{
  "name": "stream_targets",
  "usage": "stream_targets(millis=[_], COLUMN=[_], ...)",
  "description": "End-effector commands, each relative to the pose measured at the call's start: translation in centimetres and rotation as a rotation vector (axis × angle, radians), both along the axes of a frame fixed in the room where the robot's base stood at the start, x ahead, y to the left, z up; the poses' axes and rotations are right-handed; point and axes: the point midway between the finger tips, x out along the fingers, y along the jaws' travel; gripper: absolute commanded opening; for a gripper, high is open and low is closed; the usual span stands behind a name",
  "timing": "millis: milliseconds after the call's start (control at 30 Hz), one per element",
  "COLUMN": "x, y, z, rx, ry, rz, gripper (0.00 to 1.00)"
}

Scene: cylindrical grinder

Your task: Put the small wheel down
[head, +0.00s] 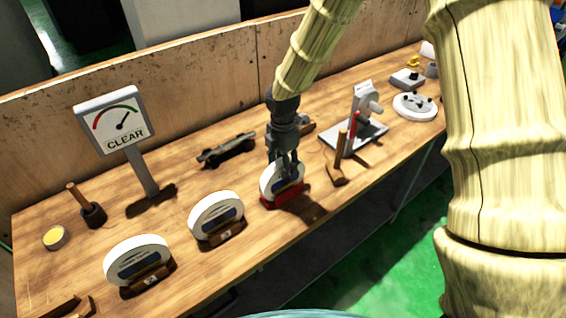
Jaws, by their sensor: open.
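The small wheel (269,184) is a white disc with a dark label. It stands upright in a red holder (290,194) on the wooden bench, at the right end of a row of wheels. My gripper (287,170) is directly above it, pointing down. Its fingers are open around the wheel's upper part; whether they touch it cannot be told. The fingers and their shadow hide part of the wheel's face.
Two more white wheels stand left of it in brown holders, one nearer (207,213) and one farther left (128,254). A hammer (341,158) stands close on the right. A gauge sign reading CLEAR (114,119) stands behind.

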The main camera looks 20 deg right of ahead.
Motion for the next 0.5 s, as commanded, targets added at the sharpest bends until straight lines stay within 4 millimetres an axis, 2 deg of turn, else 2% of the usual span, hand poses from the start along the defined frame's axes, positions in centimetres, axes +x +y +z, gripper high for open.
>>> stream_targets(millis=[267,500], x=[0.0,0.1], y=[0.0,0.0], z=[0.8,3.7], rx=[0.000,0.001], ry=[-0.001,-0.003], rz=[0.000,-0.001], gripper=[0.48,0.48])
